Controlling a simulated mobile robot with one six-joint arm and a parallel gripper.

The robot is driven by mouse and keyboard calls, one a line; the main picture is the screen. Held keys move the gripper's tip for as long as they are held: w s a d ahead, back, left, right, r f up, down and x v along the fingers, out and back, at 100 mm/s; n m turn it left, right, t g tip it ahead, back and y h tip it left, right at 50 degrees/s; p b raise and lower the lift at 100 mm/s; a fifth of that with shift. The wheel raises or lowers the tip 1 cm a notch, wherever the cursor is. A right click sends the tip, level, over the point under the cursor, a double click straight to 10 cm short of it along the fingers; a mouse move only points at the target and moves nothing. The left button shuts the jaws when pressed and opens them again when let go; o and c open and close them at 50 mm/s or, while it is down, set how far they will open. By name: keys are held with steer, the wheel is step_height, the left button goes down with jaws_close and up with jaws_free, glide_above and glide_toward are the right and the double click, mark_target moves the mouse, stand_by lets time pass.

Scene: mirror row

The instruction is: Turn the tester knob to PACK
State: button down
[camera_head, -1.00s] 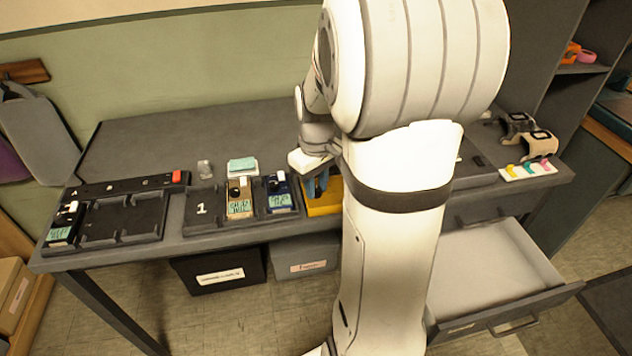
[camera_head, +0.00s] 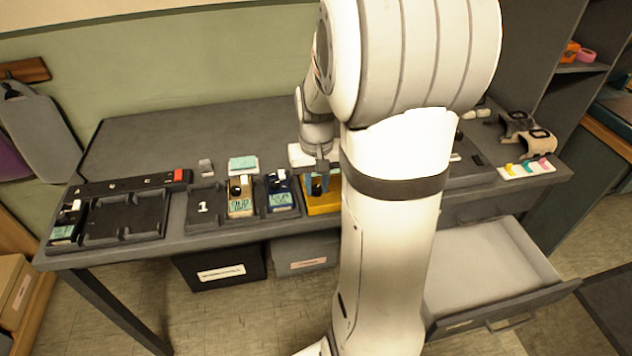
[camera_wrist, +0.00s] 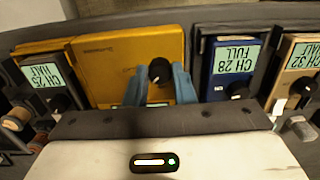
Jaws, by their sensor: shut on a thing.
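The tester (camera_head: 325,209) is a yellow box on the bench, partly hidden behind my arm in the head view. In the wrist view its yellow face (camera_wrist: 110,62) fills the middle left. Its round black knob (camera_wrist: 159,70) sits between the two blue fingers of my gripper (camera_wrist: 157,88), which is shut on it. In the head view my gripper (camera_head: 317,184) reaches down onto the tester. The knob's marks are too small to read, so I cannot tell which setting it points to.
A blue radio (camera_wrist: 232,66) reading CH 28 FULL stands beside the tester. A tan radio (camera_wrist: 298,68) reading CH 32 is beyond it. Another screen (camera_wrist: 43,75) shows at the tester's other side. A drawer (camera_head: 495,275) stands open below the bench.

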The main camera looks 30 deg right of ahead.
mark_target(317, 187)
steer(key=c, duration=1.2)
jaws_free()
steer(key=shift+r, duration=0.1)
step_height(317, 187, up, 8)
steer(key=shift+f+p, duration=0.2)
steer(key=shift+p, duration=0.35)
